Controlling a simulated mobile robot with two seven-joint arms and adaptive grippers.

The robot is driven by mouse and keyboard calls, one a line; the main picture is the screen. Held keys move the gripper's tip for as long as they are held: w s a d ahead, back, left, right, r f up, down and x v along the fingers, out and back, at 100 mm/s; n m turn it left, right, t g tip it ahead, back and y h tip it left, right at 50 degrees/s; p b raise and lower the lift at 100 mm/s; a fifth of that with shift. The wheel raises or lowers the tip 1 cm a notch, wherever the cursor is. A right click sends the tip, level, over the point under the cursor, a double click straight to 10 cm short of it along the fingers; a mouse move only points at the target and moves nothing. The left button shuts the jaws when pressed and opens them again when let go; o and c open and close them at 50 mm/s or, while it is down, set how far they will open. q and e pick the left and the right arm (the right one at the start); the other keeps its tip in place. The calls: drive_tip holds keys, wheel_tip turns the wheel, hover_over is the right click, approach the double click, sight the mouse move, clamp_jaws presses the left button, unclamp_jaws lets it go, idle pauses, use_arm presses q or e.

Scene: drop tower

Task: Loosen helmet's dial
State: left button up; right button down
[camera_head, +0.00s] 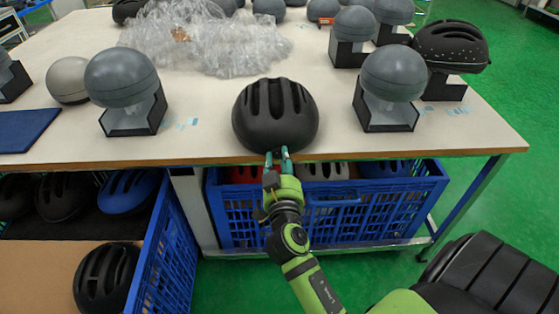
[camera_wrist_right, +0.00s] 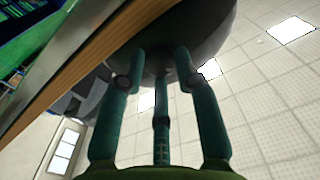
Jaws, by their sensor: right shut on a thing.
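A black vented helmet (camera_head: 275,114) sits on the table (camera_head: 200,145) at its front edge, in the middle of the head view. My right gripper (camera_head: 277,157) reaches up to the helmet's near lower rim from the front. In the right wrist view its green fingers (camera_wrist_right: 160,85) close in at the underside of the dark helmet (camera_wrist_right: 185,25). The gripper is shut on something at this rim. The dial itself is hidden by the fingers and the rim, so I cannot make it out. My left gripper is out of view.
Grey head forms on black stands (camera_head: 125,92) (camera_head: 390,88) flank the helmet. Clear plastic wrap (camera_head: 215,45) lies behind it. Blue crates with helmets (camera_head: 235,215) stand below the table edge. The tabletop beside the helmet is mostly free.

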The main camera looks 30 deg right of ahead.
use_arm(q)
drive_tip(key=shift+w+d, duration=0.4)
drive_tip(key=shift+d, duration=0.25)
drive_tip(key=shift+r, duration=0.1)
use_arm(e)
drive_tip(key=shift+n, duration=0.4)
